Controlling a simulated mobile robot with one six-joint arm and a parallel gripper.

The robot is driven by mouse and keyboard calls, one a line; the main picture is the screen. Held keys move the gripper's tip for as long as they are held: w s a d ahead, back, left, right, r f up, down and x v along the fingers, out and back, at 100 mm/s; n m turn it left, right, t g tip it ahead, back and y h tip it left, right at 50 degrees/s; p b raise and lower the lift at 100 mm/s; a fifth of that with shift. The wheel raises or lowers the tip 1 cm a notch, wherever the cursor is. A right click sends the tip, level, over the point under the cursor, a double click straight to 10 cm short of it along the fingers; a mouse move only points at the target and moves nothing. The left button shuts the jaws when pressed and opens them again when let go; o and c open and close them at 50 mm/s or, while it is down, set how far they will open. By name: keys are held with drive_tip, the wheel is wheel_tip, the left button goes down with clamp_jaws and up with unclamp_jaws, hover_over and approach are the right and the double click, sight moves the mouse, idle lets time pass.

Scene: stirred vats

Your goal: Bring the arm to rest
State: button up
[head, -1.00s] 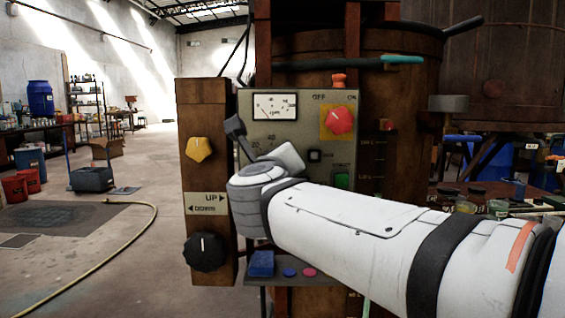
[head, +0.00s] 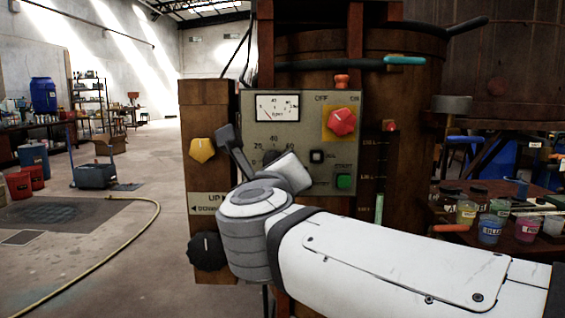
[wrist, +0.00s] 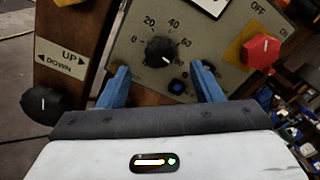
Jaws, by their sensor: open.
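My gripper (wrist: 163,85) shows in the wrist view with its two blue fingers apart and nothing between them. The fingers point towards the control panel (head: 257,136), with a black numbered dial (wrist: 161,50) in view between and beyond them. I cannot tell how far the fingertips are from the panel. In the head view my white arm reaches in from the lower right, and its grey joint covers part of the UP/DOWN label (head: 205,200).
The panel has a meter (head: 277,107), a red OFF/ON knob (head: 341,122) and a green button (head: 344,181). A yellow knob (head: 202,150) and a black knob (head: 204,250) sit left. Paint pots (head: 489,229) stand on the right table. Open floor lies left.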

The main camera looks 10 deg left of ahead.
drive_tip(key=shift+s+d, duration=0.15)
drive_tip(key=shift+s, duration=0.45)
drive_tip(key=w+d+r+n+g+y+p, duration=0.35)
drive_tip(key=d+n+p, duration=0.35)
drive_tip(key=n+p, duration=0.85)
drive_tip(key=s+d+f+n+g+h+p, duration=0.4)
drive_tip(key=s+d, duration=0.4)
drive_tip(key=d, duration=0.3)
drive_tip(key=s+d+f+n+g+h+p, duration=0.4)
drive_tip(key=s+d+n+g+p, duration=0.3)
drive_tip(key=d+p, duration=0.2)
drive_tip(key=d+f, duration=0.1)
drive_tip(key=d, duration=0.1)
drive_tip(key=shift+s+d+f, duration=0.15)
drive_tip(key=shift+s+d, duration=0.2)
drive_tip(key=shift+c, duration=0.2)
